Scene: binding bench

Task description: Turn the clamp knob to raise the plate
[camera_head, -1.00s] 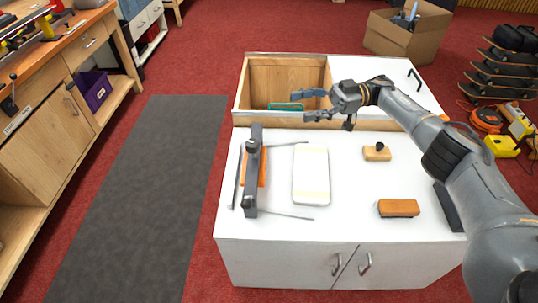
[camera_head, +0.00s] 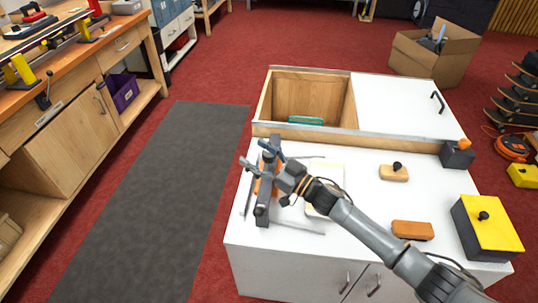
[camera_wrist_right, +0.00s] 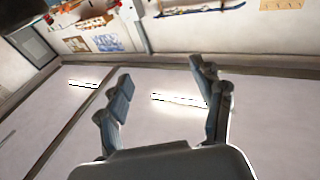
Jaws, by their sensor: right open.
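A dark grey bar-shaped clamp (camera_head: 263,209) lies near the left edge of the white bench top, with thin rods at its ends and an orange piece beneath. My right gripper (camera_head: 254,153) is open and empty at the clamp's far end, covering part of it. I cannot tell whether it touches. No knob on this clamp can be made out. In the right wrist view the two fingers (camera_wrist_right: 163,95) stand apart, with only ceiling lights and wall behind them. My left gripper is not in view.
A pale slab (camera_head: 336,171) lies partly under my right arm. A block with a black knob (camera_head: 394,173), an orange-brown block (camera_head: 412,230), a yellow-topped box with a black knob (camera_head: 493,232) and a dark box (camera_head: 457,156) stand right. Behind is an open compartment (camera_head: 299,92).

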